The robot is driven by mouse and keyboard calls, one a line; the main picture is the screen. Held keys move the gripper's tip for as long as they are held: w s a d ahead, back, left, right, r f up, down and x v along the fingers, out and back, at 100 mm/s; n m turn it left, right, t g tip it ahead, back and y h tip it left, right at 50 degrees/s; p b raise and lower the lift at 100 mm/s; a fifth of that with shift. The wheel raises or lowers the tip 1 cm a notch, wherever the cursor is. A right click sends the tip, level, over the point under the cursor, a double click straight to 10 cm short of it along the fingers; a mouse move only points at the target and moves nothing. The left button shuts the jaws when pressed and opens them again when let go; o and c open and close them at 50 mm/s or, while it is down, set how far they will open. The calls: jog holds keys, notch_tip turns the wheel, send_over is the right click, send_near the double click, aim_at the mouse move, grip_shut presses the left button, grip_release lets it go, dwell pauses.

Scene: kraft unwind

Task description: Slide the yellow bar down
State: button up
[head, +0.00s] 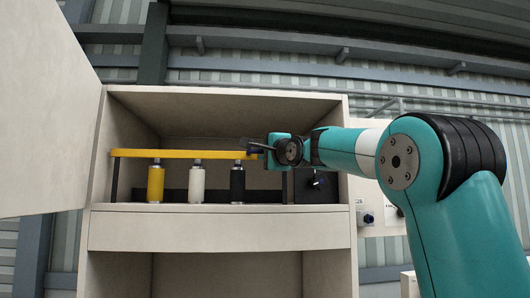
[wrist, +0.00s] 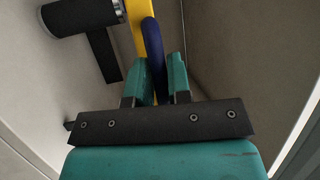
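The yellow bar (head: 185,154) lies level across the upper compartment of the cabinet, above several upright rollers. A dark blue handle (head: 256,147) sits at its right end. In the wrist view the yellow bar (wrist: 138,14) enters from the top, with the blue handle (wrist: 153,50) running down between my teal fingers. My gripper (head: 268,151) is at the bar's right end, and in the wrist view its fingers (wrist: 160,75) appear closed on the blue handle from both sides. The exact contact is partly hidden.
Below the bar stand a yellow roller (head: 156,184), a white roller (head: 197,184) and a black roller (head: 237,184). The cabinet door (head: 45,110) stands open at the left.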

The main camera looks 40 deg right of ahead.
grip_shut()
notch_tip(320, 180, down, 11)
jog(key=b, duration=1)
jog(key=shift+r, duration=0.3)
jog(key=shift+o, duration=2.4)
grip_release()
jog(key=shift+s, duration=0.1)
